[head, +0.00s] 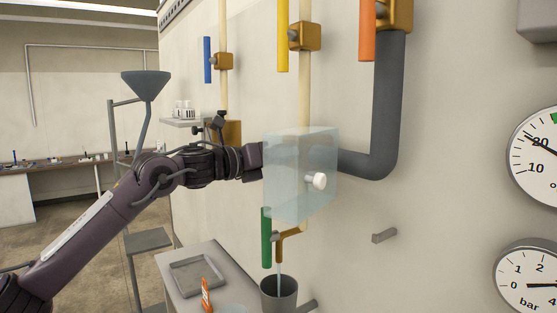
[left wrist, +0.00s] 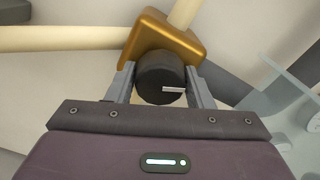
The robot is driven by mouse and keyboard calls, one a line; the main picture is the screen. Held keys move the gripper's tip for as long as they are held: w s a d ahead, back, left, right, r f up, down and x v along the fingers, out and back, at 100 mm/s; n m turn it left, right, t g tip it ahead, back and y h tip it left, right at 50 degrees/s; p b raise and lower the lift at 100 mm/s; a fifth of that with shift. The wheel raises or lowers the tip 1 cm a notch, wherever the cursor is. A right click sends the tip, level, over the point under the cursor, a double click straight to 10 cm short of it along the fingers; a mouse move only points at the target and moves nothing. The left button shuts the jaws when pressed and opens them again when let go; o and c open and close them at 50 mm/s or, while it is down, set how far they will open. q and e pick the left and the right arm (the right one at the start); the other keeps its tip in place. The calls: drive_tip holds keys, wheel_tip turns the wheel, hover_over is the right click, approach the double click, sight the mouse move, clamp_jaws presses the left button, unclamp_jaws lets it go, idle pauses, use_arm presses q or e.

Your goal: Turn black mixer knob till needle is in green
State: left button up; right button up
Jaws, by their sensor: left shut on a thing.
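The black mixer knob (left wrist: 160,72) sits on a brass valve body (left wrist: 150,35) in the left wrist view. My left gripper (left wrist: 161,82) is shut on the knob, with one finger on each side of it. In the head view my left gripper (head: 254,160) reaches the wall beside a clear box; I cannot make out the knob there. The upper round gauge (head: 540,170) is cut off by the right edge. Its needle points up-left, close to the 20 mark. A green band (head: 555,117) shows at the gauge's top right, apart from the needle. My right gripper is not in view.
A clear box with a white knob (head: 316,181) juts from the wall by my gripper. Blue (head: 207,60), yellow (head: 283,35), orange (head: 367,30) and green (head: 266,238) levers sit on the pipes. A bar gauge (head: 530,283) is lower right. A grey cup (head: 279,294) stands below.

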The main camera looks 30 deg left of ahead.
use_arm(q)
drive_tip(key=n, duration=0.5)
drive_tip(key=shift+n+b, duration=0.3)
drive_tip(key=n, duration=0.5)
drive_tip(key=shift+r, duration=0.1)
drive_tip(key=shift+n, duration=0.8)
drive_tip(key=o, duration=0.9)
drive_tip(key=shift+d, duration=0.1)
drive_tip(key=shift+o, duration=0.2)
